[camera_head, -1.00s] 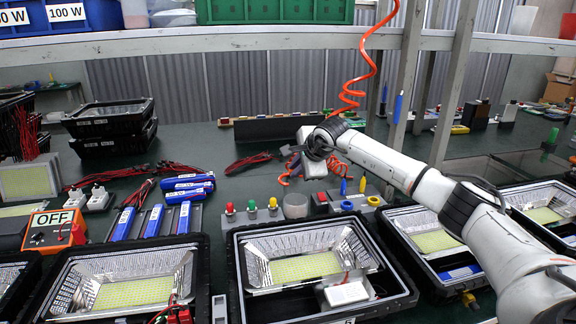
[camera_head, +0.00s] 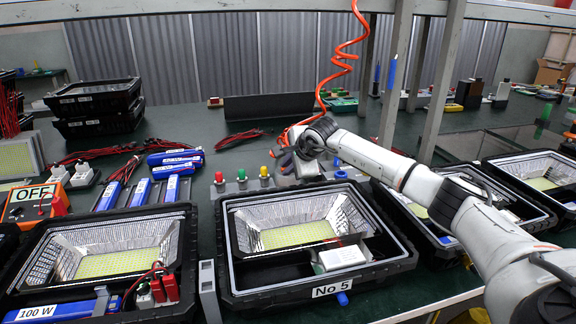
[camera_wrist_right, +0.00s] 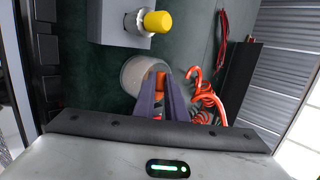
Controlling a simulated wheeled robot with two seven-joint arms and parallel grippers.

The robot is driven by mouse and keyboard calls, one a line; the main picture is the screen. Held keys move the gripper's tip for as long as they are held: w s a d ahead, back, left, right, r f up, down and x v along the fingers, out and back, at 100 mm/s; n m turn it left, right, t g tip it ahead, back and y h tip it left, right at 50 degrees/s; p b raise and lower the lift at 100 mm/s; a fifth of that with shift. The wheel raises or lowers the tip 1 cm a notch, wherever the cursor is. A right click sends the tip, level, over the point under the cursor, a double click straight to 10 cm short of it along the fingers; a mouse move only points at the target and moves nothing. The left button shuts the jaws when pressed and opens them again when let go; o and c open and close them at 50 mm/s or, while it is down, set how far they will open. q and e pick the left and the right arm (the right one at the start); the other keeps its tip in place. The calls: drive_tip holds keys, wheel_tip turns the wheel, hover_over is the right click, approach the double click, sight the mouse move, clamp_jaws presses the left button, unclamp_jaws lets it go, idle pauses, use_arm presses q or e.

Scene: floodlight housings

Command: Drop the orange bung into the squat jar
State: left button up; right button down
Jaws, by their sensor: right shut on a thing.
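My right gripper (camera_wrist_right: 160,98) is shut on the orange bung (camera_wrist_right: 160,80), whose end shows between the two dark fingertips in the right wrist view. The squat jar (camera_wrist_right: 133,74), pale grey and round, lies directly behind the bung in that view. The bung overlaps the jar's mouth; I cannot tell whether it is above the rim or inside. In the head view my right gripper (camera_head: 284,160) is over the place right of the coloured buttons, and it and the wrist largely hide the jar and bung. My left gripper is not in view.
A yellow button (camera_wrist_right: 157,22) on a grey box stands close beside the jar. A red coiled hose (camera_wrist_right: 205,100) hangs just right of the fingers. Open floodlight housings, one labelled No 5 (camera_head: 232,283), line the front. Green bench beyond is partly clear.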

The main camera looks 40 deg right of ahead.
drive_tip(key=c, duration=1.7)
unclamp_jaws()
drive_tip(key=shift+f, duration=0.1)
drive_tip(key=shift+s+f, duration=0.1)
wheel_tip(320, 180, up, 7)
drive_tip(key=p, duration=0.5)
drive_tip(key=shift+r, duration=0.2)
